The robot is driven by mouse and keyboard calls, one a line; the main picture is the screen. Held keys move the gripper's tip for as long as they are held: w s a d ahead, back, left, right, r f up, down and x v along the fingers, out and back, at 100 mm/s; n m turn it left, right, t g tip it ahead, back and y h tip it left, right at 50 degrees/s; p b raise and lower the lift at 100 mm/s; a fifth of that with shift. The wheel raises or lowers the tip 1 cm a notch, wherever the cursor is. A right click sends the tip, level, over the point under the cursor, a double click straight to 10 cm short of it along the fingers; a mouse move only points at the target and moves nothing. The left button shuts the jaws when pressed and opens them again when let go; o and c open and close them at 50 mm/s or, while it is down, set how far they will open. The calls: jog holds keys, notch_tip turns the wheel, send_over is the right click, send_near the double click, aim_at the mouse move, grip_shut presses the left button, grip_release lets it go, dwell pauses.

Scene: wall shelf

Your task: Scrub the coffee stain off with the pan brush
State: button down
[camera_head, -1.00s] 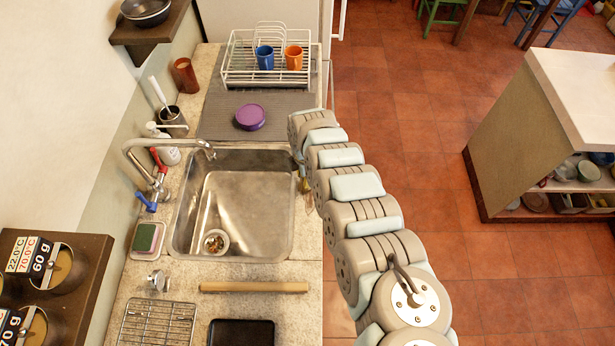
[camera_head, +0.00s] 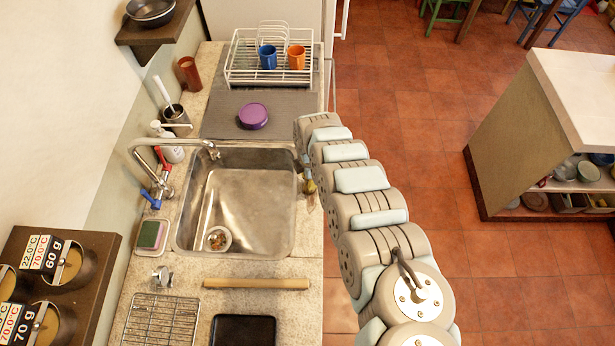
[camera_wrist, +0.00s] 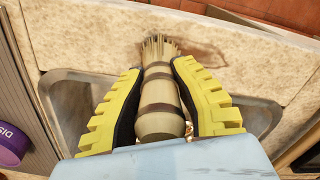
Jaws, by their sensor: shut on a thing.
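The pan brush (camera_wrist: 160,90) has a pale wooden handle with dark bands and short bristles. My gripper (camera_wrist: 157,68) has yellow ridged fingers shut on either side of it. The bristle end points at the pale stone counter strip beside the sink, at the left end of the coffee stain (camera_wrist: 203,50), a brown smear. Whether the bristles touch the surface is hard to tell. In the head view, my gripper and the brush (camera_head: 310,186) show small at the sink's right rim, partly behind my arm; the stain is hidden there.
The steel sink (camera_head: 245,205) holds a small strainer dish (camera_head: 217,239). A purple tub (camera_head: 253,116) stands on the grey mat, with a dish rack (camera_head: 270,75) behind. Red floor is open to the right.

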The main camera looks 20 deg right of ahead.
jog(key=shift+d, duration=0.15)
jog(key=shift+d, duration=0.35)
jog(key=shift+f+b, duration=0.1)
jog(key=shift+b, duration=0.2)
jog(key=shift+w+d+b, duration=0.2)
jog(key=shift+d+b, duration=0.1)
jog(key=shift+b, duration=0.15)
jog(key=shift+w+b, duration=0.45)
jog(key=shift+b, duration=0.3)
jog(key=shift+w, duration=0.15)
